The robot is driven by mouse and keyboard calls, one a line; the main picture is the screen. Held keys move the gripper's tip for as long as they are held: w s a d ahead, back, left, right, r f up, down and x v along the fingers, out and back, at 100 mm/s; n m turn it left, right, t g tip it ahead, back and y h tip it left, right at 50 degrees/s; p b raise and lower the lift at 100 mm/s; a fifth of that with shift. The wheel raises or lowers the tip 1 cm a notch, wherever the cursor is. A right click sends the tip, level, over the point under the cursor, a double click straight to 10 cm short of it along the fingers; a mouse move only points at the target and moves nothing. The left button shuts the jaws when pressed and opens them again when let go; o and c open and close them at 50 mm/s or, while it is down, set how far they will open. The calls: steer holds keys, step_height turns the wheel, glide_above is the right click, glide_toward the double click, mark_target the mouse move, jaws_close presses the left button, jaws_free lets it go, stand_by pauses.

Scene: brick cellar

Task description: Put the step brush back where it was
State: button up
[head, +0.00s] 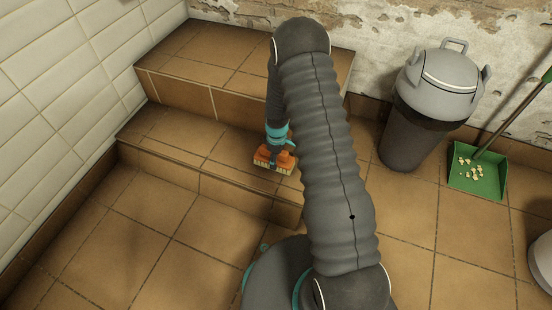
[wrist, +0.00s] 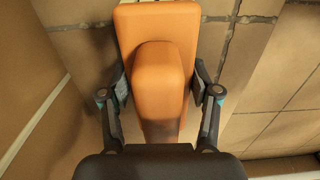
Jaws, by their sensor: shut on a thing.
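The step brush has an orange body and pale bristles. In the head view the brush (head: 273,160) is at the lower tiled step (head: 185,140), bristles downward. I cannot tell whether the bristles touch the tiles. In the wrist view the brush (wrist: 155,45) fills the middle, its raised orange grip between the two fingers. My gripper (wrist: 160,95) is shut on that grip. In the head view my gripper (head: 277,146) is small and partly hidden, just above the brush. My arm hides part of the steps to the right.
A higher tiled step (head: 190,70) rises behind the lower one, against the white tiled wall (head: 50,90). A grey lidded bin (head: 412,130) stands on the right. A green dustpan (head: 478,178) with pale crumbs lies beside it. The front left floor is clear.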

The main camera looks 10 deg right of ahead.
steer(key=shift+f, duration=0.2)
steer(key=o, duration=1.1)
steer(key=shift+r, duration=0.1)
